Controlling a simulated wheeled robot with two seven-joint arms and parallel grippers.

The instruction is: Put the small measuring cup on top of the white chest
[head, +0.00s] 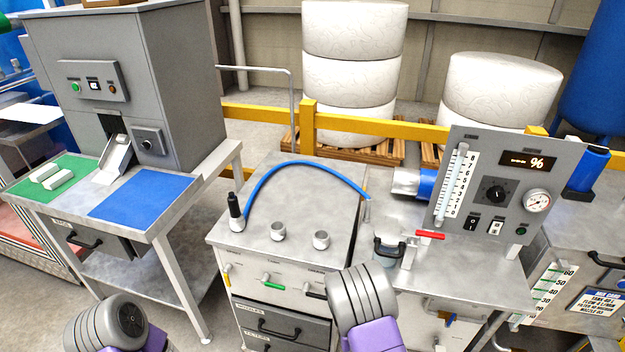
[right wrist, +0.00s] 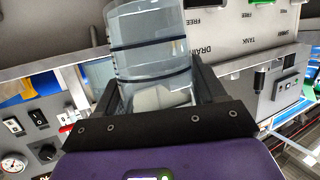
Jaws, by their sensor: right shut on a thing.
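My right gripper (right wrist: 157,88) is shut on a clear cup (right wrist: 148,50) with dark bands, which matches a measuring cup. The cup fills the space between the two dark fingers in the right wrist view. A pale shape shows through its wall; I cannot tell what it is. In the head view my right arm comes in at the bottom middle, with its gripper and the held cup out of sight. My left arm shows at the bottom left, its gripper out of view. I cannot identify a white chest with certainty in either view.
A bench with a blue mat (head: 142,194) is at left.

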